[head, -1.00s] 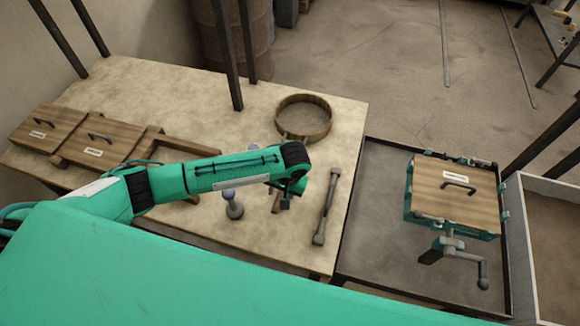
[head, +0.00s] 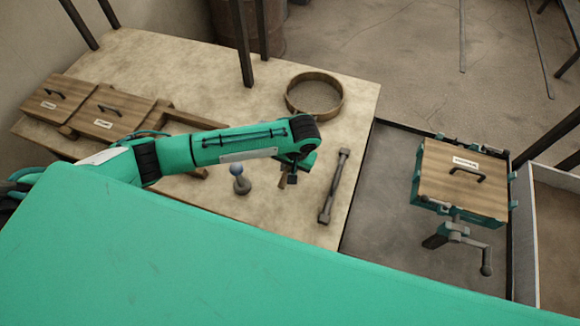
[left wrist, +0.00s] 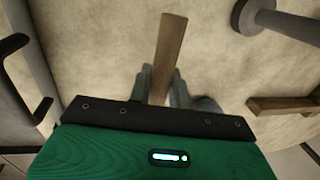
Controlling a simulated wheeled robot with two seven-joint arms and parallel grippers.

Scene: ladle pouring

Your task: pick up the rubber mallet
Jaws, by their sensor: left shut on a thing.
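The rubber mallet's wooden handle (left wrist: 169,48) sticks out from between the fingers of my left gripper (left wrist: 165,85) in the left wrist view. A dark grey rounded part at the right finger may be its head, mostly hidden. In the head view my left gripper (head: 291,176) is over the front right of the table, shut on the mallet, with a short bit of brown handle (head: 283,181) showing beside it. I cannot tell how far the mallet is from the tabletop. My right gripper is not in view.
A round wooden sieve (head: 341,105) lies behind. Lidded wooden boxes (head: 113,114) are at left. A lidded box with a crank (head: 463,182) stands right.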

